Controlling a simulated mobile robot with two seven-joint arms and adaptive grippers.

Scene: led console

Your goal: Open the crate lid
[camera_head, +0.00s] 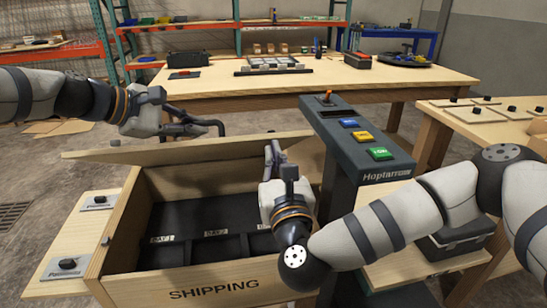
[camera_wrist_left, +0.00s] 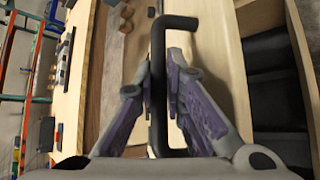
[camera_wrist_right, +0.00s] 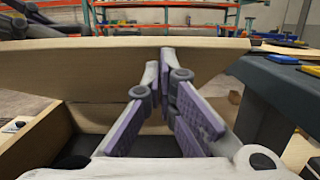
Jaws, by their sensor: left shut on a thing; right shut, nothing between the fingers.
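The wooden crate (camera_head: 285,271), marked SHIPPING, stands open in front of me, with dark labelled bays inside. Its lid (camera_head: 205,153) is raised along the crate's far side; it also shows in the right wrist view (camera_wrist_right: 90,62). My left gripper (camera_head: 192,129) is shut on the dark bar handle (camera_wrist_left: 158,118), which runs between its purple-padded fingers in the left wrist view. My right gripper (camera_head: 272,155) is shut and empty, in front of the lid's inner face and above the crate's right part. Its fingertips are close to the lid; I cannot tell whether they touch.
A dark console (camera_head: 362,160) with blue, yellow and green buttons stands right of the crate. Side shelves with black knobs (camera_head: 68,263) flank the crate on the left. A long wooden table (camera_head: 215,83) with trays and tools stands behind. A black case (camera_head: 455,243) sits at lower right.

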